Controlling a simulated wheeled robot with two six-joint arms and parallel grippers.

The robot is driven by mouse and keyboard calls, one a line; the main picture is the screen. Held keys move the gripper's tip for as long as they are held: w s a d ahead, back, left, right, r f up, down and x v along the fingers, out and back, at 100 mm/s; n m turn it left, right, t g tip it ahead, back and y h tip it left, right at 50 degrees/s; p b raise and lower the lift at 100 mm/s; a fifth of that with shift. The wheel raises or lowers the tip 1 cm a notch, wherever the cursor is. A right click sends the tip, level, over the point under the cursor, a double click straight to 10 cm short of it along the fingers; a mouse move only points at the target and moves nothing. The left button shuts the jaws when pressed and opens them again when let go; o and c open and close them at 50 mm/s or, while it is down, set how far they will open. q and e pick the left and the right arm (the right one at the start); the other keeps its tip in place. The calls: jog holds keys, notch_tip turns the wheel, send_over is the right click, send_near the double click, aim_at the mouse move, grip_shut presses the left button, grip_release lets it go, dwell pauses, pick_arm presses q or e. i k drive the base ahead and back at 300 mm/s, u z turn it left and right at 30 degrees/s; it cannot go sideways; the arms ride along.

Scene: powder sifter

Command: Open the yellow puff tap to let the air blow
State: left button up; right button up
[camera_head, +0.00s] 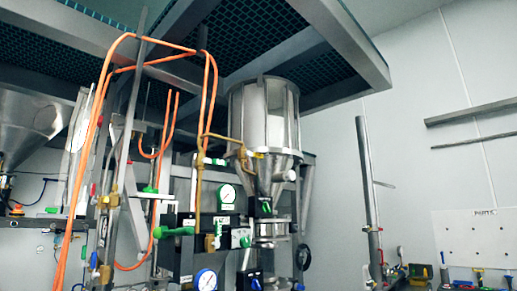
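A steel hopper (263,120) with a cone-shaped bottom stands right of the middle. A small yellow part (258,155) shows at the front of its lower rim, at the end of a thin pipe; it is too small to tell whether it is the puff tap or how its handle is turned. A brass-coloured pipe (199,150) runs down beside the hopper. Neither of my grippers shows in the head view.
Orange hoses (98,110) hang at the left. A grated platform (270,35) is overhead. A pegboard (475,240) is on the right wall. Open space lies right of the hopper.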

aim_at(256, 154)
jog(key=u, duration=0.4)
jog(key=i, duration=0.7)
jog(key=u, duration=0.3)
